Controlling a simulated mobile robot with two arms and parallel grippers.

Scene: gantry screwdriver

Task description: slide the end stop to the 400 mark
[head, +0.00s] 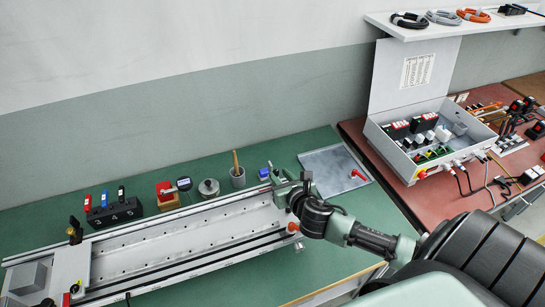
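A long pale rail (170,240) with dark slots runs across the green bench from lower left to the middle. Small marks along its front edge are too small to read, so I cannot pick out the 400 mark. At its left end sits a carriage plate with a grey block (28,278) and a brass-coloured knob (74,231). My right gripper (285,191) is at the rail's right end, its arm coming from the lower right. An orange-red knob (293,227) shows just below it. The gripper partly hides that end; I cannot identify the end stop for certain or see its fingers' gap. My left gripper is out of view.
Behind the rail stand a black holder (114,212) with coloured handles, a red box (167,195), a round metal pot (209,188) and a grey cup (237,178). A grey plate (333,168) lies right. An open electrical box (425,138) stands on the red-brown bench.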

